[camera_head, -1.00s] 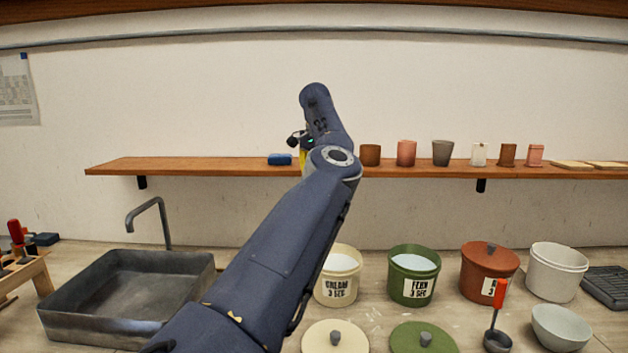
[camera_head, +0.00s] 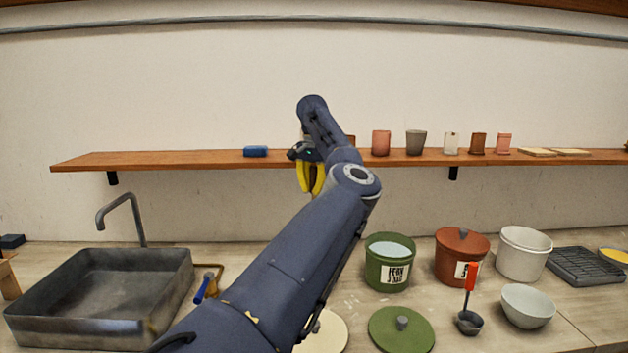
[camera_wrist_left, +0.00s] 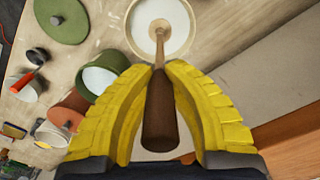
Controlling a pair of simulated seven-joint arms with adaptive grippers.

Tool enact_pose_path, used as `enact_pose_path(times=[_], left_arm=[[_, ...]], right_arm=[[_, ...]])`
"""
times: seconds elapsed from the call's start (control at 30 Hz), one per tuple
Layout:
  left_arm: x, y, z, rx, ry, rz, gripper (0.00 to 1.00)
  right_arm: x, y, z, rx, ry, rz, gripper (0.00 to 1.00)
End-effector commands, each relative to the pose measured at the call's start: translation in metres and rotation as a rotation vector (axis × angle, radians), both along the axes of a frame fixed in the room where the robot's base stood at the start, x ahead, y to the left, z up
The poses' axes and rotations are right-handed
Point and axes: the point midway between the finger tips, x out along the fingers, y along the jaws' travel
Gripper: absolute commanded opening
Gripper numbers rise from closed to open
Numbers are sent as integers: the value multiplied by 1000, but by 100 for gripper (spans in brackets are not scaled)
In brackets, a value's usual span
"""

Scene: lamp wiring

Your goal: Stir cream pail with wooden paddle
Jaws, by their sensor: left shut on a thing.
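My left gripper (camera_head: 311,190) has yellow fingers and hangs in front of the shelf in the head view. In the left wrist view its fingers (camera_wrist_left: 165,75) are closed around the dark brown handle of the wooden paddle (camera_wrist_left: 158,110). The paddle's paler shaft and end reach over the opening of the cream pail (camera_wrist_left: 186,42), which shows white contents. I cannot tell how deep the end sits in it. My right gripper is not in view.
A green pail (camera_head: 376,272) with pale contents stands right of the arm, beside a lidded rust-red pail (camera_head: 450,265) and a white pail (camera_head: 522,258). A cream lid (camera_head: 328,333) and green lid (camera_head: 402,332) lie in front. The sink (camera_head: 105,290) is left.

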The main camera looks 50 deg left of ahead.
Motion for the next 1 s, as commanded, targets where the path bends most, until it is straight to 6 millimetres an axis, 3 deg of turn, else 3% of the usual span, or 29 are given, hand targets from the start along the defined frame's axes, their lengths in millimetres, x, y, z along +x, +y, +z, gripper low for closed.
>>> enact_pose_path(times=[0.6, 1.0], left_arm=[[0, 0, -73, 0, 2, 0, 0], [0, 0, -111, 2, 2, 0, 0]], right_arm=[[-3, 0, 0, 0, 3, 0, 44], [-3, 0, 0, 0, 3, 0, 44]])
